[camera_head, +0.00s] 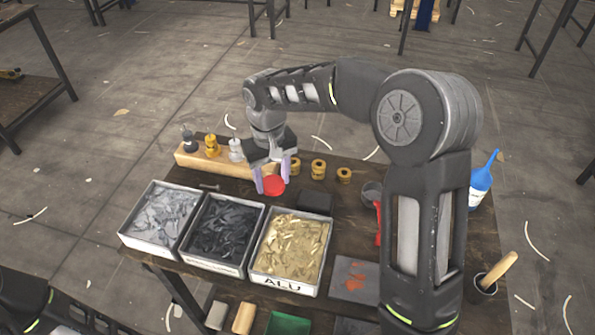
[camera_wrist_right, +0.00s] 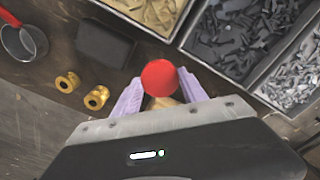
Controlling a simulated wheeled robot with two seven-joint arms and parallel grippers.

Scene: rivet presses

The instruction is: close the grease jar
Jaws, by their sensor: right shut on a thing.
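My right gripper (camera_head: 271,176) is shut on a round red lid-like piece (camera_head: 274,186), held between its pale purple fingers above the table. The piece shows as a red disc (camera_wrist_right: 162,78) between the fingertips in the right wrist view. An open grey round container (camera_head: 371,192), possibly the grease jar, stands to the right near my right arm; it also shows at the left of the wrist view (camera_wrist_right: 24,42). A red handle-like thing (camera_head: 378,226) is beside it, partly hidden by my arm. My left gripper is out of view.
Grey, black and gold scrap trays (camera_head: 127,236) line the table's front. A wooden block (camera_head: 190,161) with several fittings, brass rings (camera_head: 318,168) and a black block (camera_head: 315,202) lie behind. A blue bottle (camera_head: 480,183) and a cup with a wooden handle (camera_head: 483,288) stand right.

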